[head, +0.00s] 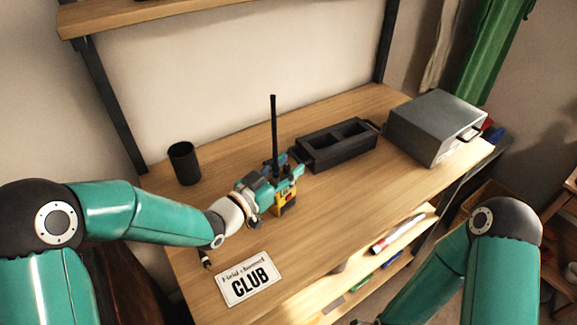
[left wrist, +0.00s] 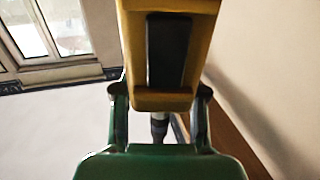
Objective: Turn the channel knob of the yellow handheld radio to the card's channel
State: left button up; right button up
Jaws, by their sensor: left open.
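The yellow handheld radio (head: 285,199) stands on the wooden workbench with its long black antenna (head: 274,135) pointing up. My left gripper (head: 284,172) is at the upper part of the radio, open, and covers much of it. In the left wrist view a yellow body with a black panel (left wrist: 158,105) shows between the dark fingers (left wrist: 160,112). The channel knob and its marks cannot be made out, and contact cannot be told. My right gripper is out of view.
A black cup (head: 184,163) stands at the back left. A black tray-like holder (head: 337,146) is behind the radio, and a grey metal box (head: 437,127) is at the right. A small dark object (head: 206,259) lies left of the card. The bench right of the radio is clear.

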pick_arm(q)
jog(key=v, duration=1.1)
jog(key=shift+a, duration=0.3)
jog(key=shift+s, duration=0.15)
